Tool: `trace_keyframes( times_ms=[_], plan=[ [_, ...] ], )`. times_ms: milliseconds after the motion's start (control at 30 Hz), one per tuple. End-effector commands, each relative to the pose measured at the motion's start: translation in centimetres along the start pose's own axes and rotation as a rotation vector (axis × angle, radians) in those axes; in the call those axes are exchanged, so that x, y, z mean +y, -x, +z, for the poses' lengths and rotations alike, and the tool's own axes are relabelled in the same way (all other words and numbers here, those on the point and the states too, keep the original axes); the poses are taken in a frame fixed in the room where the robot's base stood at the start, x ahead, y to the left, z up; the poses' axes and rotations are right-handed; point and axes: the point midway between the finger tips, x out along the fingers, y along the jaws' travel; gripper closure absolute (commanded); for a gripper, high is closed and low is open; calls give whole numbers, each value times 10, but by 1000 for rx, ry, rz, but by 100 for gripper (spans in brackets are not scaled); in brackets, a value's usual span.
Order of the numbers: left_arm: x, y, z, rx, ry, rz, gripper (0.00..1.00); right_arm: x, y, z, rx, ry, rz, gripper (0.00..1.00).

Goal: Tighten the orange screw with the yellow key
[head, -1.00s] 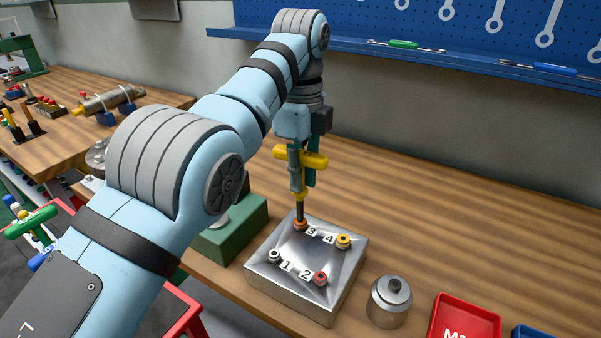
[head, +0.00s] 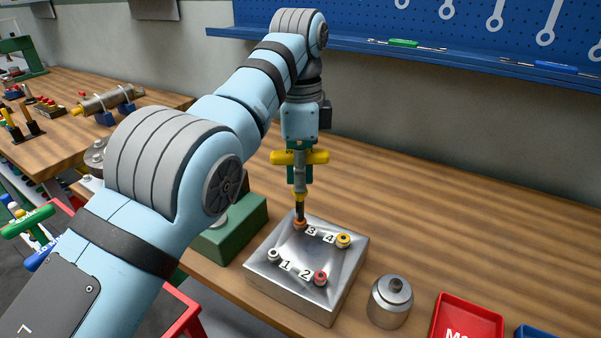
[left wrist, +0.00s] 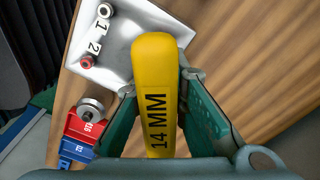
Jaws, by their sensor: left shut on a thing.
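The yellow key (head: 318,157) is a T-handle key with a dark shaft, held upright. In the left wrist view its handle (left wrist: 157,90) reads "14 MM". My left gripper (head: 299,180) is shut on the key just under the handle. The shaft's lower end meets the orange screw (head: 300,225) by label 3 on the metal block (head: 280,288). How deeply the tip is seated cannot be told. In the left wrist view the handle hides the orange screw. My right gripper is not in view.
The block also bears a yellow screw (head: 343,241), a red screw (head: 320,279) and a white screw (head: 274,256). A green block (head: 232,235) stands left, a metal canister (head: 390,305) and red tray (head: 466,318) right. The bench behind is clear.

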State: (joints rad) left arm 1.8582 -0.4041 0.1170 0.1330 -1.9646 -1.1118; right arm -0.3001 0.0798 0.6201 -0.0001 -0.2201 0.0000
Motion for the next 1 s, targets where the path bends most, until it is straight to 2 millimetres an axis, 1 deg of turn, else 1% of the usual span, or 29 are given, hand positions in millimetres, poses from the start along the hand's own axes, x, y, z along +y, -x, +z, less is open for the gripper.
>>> trace_keyframes(
  times_ms=[400, 867, 1000],
  plan=[
    [0, -7, 0, 0, 0, 0, 100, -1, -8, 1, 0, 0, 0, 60],
    [0, -9, 0, 0, -1, 2, 100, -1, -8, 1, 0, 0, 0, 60],
    [0, -9, 0, -2, -89, 4, 100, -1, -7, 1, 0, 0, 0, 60]
  ],
)
